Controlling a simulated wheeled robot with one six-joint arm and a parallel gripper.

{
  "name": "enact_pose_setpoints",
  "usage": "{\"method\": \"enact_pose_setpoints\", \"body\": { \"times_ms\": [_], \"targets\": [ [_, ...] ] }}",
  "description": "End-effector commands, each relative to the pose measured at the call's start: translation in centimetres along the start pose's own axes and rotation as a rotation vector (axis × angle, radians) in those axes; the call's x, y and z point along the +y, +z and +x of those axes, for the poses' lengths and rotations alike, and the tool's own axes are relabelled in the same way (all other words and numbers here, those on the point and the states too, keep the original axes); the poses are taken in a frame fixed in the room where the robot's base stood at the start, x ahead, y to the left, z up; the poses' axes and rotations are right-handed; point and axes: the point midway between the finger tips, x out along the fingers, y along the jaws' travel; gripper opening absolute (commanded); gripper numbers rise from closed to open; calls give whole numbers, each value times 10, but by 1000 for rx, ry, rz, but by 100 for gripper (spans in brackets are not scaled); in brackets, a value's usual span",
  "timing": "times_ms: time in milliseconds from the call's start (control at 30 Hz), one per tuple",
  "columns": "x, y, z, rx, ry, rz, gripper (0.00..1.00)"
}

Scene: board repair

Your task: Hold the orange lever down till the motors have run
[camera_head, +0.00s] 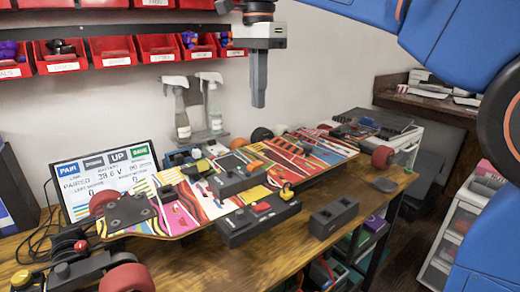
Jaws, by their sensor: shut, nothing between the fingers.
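My gripper (259,105) points straight down with its fingers closed together, empty, in the air above the back of the bench. It is well above the skateboard (172,205) and touches nothing. The colourful board lies upside down across the bench with red wheels. A dark control box (240,229) with a red button sits at its front edge. A small orange-yellow piece (287,191), which looks like the orange lever, stands at the box's right end. The screen (103,178) at the left reads PAIRED, about 39.6 V, with motor readings of 0.
Red bins (113,50) hang on the wall at upper left. Spray bottles (181,115) stand behind the board. A dark two-socket block (334,216) sits at the bench front. The air below my gripper is clear.

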Motion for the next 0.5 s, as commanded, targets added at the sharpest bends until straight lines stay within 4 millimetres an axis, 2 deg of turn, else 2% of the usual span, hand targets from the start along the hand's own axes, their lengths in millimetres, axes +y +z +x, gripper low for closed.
{"method": "enact_pose_setpoints", "body": {
  "times_ms": [133, 267, 500],
  "targets": [
    [0, 0, 4, 0, 1, 0, 0],
    [0, 0, 18, 0, 2, -1, 0],
    [1, 0, 59, 0, 2, -1, 0]
  ]
}}
